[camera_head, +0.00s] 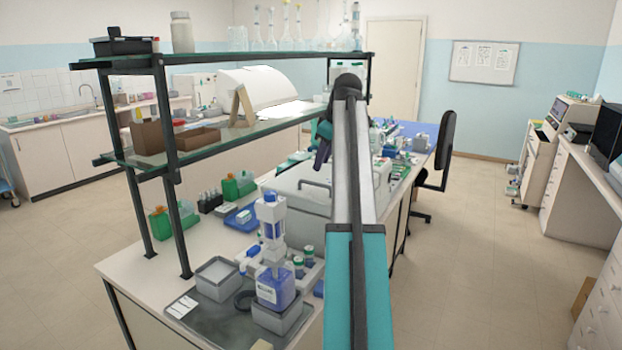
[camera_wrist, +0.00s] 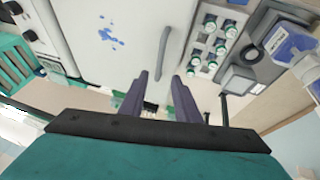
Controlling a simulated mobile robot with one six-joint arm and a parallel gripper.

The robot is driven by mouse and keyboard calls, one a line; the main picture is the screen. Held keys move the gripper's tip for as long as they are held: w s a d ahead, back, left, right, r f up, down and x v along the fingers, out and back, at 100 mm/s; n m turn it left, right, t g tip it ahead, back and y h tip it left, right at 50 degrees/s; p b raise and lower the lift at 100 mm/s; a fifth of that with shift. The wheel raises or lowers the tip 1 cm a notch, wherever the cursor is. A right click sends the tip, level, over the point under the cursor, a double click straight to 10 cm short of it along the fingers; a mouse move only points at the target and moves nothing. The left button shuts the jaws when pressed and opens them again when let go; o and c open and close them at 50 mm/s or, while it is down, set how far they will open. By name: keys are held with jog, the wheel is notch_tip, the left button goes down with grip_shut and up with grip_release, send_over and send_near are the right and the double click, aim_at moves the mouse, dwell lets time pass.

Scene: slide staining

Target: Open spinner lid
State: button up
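The spinner is a white box on the bench. Its pale lid (camera_head: 292,186) looks shut and has a thin grey handle (camera_head: 313,183). In the wrist view the lid (camera_wrist: 110,60) fills the upper middle, with blue stains and the curved grey handle (camera_wrist: 164,50). My gripper (camera_head: 321,164) hangs over the lid in the head view, pointing down. In the wrist view its two dark purple fingers (camera_wrist: 160,76) are spread apart with nothing between them. The handle's lower end lies just beyond the fingertips and looks apart from them. My arm hides the spinner's right part in the head view.
Green-capped bottles in a rack (camera_wrist: 208,47) stand beside the spinner. A blue-and-white dispenser bottle (camera_head: 273,285) and grey trays (camera_head: 217,282) are at the bench's near end. A glass shelf (camera_head: 225,134) on dark posts runs along the bench's left side.

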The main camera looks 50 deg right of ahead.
jog(key=p, duration=0.2)
send_over(315, 195)
jog(key=shift+d+f, duration=0.15)
jog(key=shift+f, duration=3.55)
grip_shut()
